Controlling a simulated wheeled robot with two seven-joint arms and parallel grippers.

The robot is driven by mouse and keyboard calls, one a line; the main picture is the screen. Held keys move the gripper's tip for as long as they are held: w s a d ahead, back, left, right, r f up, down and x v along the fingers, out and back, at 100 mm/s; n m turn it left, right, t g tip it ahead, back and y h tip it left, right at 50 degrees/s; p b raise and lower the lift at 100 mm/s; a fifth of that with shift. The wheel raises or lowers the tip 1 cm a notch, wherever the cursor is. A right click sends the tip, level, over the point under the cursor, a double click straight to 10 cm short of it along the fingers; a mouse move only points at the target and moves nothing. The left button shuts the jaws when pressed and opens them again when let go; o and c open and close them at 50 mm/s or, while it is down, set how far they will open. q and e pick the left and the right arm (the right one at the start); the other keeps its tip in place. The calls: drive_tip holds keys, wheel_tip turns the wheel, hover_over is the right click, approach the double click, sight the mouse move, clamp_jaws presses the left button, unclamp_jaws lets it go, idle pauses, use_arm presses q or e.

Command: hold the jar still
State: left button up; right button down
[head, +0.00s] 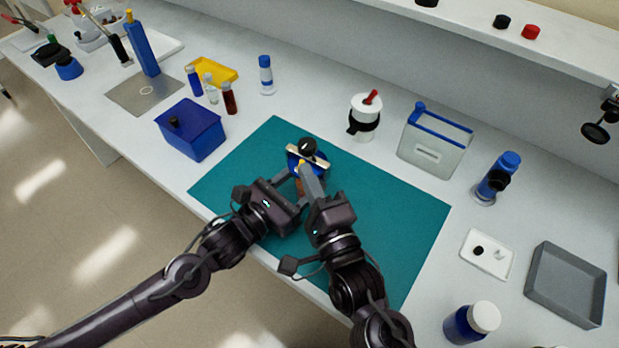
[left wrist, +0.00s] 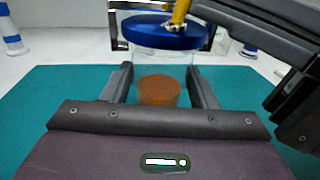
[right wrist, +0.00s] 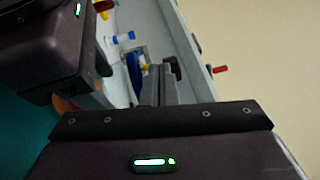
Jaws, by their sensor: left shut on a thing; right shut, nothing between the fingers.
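The jar (left wrist: 160,72) is clear, with a blue lid (left wrist: 165,32) and orange-brown contents low inside. It stands upright on the teal mat (head: 390,215); in the head view the grippers mostly hide it. My left gripper (left wrist: 160,88) is shut on the jar, one finger on each side of its body. My right gripper (head: 307,172) is shut and empty, with its fingertips close to the lid. A yellow piece with a metal end (left wrist: 179,14) is at the top of the lid; whether the right gripper touches it or the lid is unclear.
The mat's right part is clear.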

drive_tip(key=shift+w+a+r+n+g+h, duration=0.3)
drive_tip(key=shift+a+r+n+g+h, duration=0.15)
drive_tip(key=shift+r+n+g, duration=0.45)
drive_tip(key=shift+f, duration=0.2)
